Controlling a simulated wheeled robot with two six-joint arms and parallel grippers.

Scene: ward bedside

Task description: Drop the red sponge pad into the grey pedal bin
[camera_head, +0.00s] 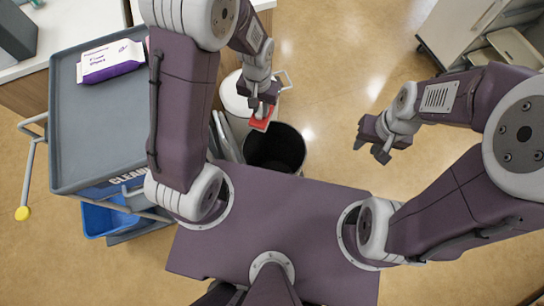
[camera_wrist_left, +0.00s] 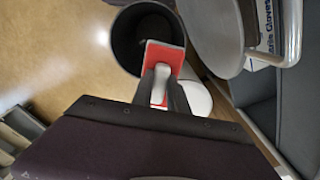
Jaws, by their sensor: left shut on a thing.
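The red sponge pad (camera_head: 262,119) is held in my left gripper (camera_head: 263,103), which is shut on it. In the left wrist view the pad (camera_wrist_left: 153,51) has a white part (camera_wrist_left: 160,83) between the fingers (camera_wrist_left: 162,92). The pedal bin (camera_head: 275,150) stands on the floor with its round mouth open and dark inside. The pad is above the bin, near the upper-left rim in the head view; in the wrist view it overlaps the right part of the bin mouth (camera_wrist_left: 135,35). My right gripper (camera_head: 370,150) is open and empty, to the right of the bin.
A grey cart (camera_head: 100,130) with a purple-and-white wipes pack (camera_head: 110,61) stands at left; a blue tub (camera_head: 105,217) is below. A pale round-topped object (camera_head: 236,95) is beside the bin. Floor (camera_head: 340,60) at upper right of the bin is clear.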

